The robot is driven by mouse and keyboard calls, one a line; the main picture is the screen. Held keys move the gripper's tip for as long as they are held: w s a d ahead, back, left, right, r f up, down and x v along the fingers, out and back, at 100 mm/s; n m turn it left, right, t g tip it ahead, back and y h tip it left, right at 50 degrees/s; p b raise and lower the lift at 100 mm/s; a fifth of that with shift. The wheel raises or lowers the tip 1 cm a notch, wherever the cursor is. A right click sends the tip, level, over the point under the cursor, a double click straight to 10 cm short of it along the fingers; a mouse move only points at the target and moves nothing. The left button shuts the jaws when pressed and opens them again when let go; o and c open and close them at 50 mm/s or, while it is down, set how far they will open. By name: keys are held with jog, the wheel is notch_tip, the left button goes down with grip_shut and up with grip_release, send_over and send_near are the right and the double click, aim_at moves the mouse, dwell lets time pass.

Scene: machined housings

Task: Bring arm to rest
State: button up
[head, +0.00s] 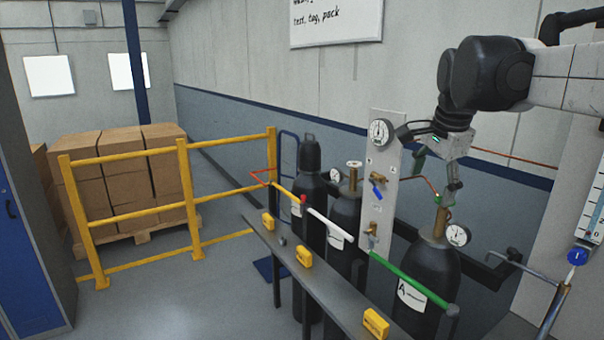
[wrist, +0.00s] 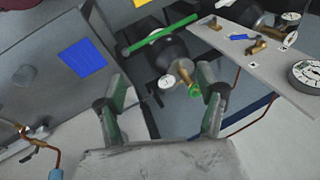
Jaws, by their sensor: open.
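My gripper (head: 450,192) hangs from my arm at the right of the head view, over the brass valve (head: 440,222) of the nearest black gas cylinder (head: 425,270), marked A. In the wrist view my gripper (wrist: 162,76) has its two fingers spread wide with nothing between them. The brass valve with a green top (wrist: 194,90) and a round gauge (wrist: 166,82) show beyond the fingers. I cannot tell exactly how far the fingertips are from the valve.
A gauge panel (head: 381,165) stands just left of my gripper. A yellow barrier (head: 188,190) and boxes (head: 115,190) are at left. A pipe with a blue knob (head: 577,257) stands at right.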

jog(key=s+a+f+n+t+b, duration=0.1)
jog(key=s+a+f+n, duration=0.2)
jog(key=s+f+n, duration=0.4)
jog(key=s+a+f+n+t+b, duration=0.1)
jog(key=s+a+f+n, duration=0.3)
jog(key=s+f, duration=1)
jog(key=s+n+t, duration=0.1)
jog(key=s+n, duration=0.2)
jog(key=s, duration=0.1)
jog(key=shift+f+y+b, duration=0.3)
jog(key=shift+f+b, duration=0.05)
